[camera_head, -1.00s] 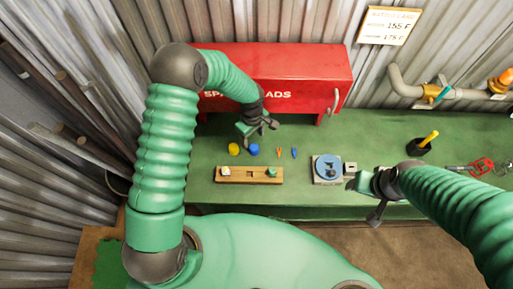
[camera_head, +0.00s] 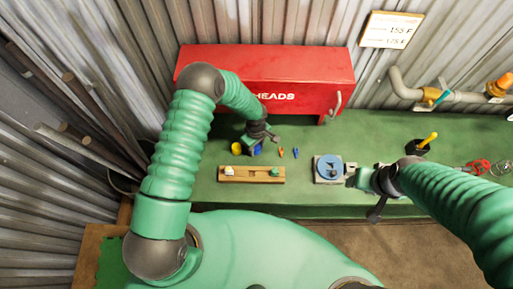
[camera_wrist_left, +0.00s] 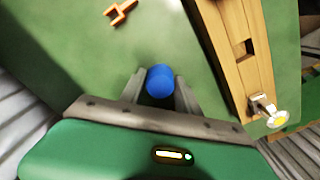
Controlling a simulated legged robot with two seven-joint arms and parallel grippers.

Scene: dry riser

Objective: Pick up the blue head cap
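The blue head cap (camera_wrist_left: 160,80) is a small blue cylinder on the green bench. In the left wrist view it sits between the tips of my left gripper (camera_wrist_left: 159,88), whose fingers are apart on either side of it. Contact with the fingers is not clear. In the head view my left gripper (camera_head: 257,143) is over the blue cap (camera_head: 257,150) and hides most of it. My right gripper (camera_head: 362,180) is low at the bench's front edge, beside the blue round fixture; its finger opening cannot be made out.
A yellow cap (camera_head: 236,148) stands just left of the blue one. Small orange and blue pieces (camera_head: 281,153) lie to the right. A wooden rack (camera_head: 250,175) is in front, a red cabinet (camera_head: 300,75) behind. A round blue fixture (camera_head: 328,163) stands further right.

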